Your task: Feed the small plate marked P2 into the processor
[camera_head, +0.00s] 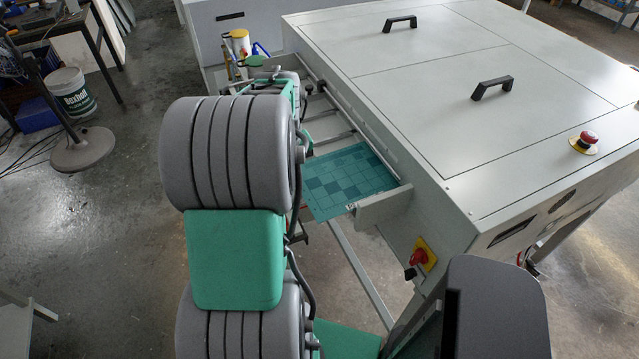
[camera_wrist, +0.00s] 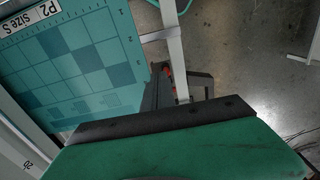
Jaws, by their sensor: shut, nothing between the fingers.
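The small plate (camera_head: 355,172) is teal with a grid of lighter and darker squares. It lies flat at the feed side of the processor (camera_head: 480,100), against its near side wall. In the wrist view, the plate (camera_wrist: 70,65) fills the upper left, and its label reads "P2 Size S". My gripper (camera_wrist: 162,88) is shut and empty beside the plate's edge. In the head view my arm hides most of the gripper and part of the plate's left side.
A grey end bracket (camera_head: 382,207) stands at the plate's near end. A red and yellow switch (camera_head: 420,258) sits below it, and a red emergency button (camera_head: 588,138) is on top. Bottles and cans (camera_head: 240,45) stand at the far end.

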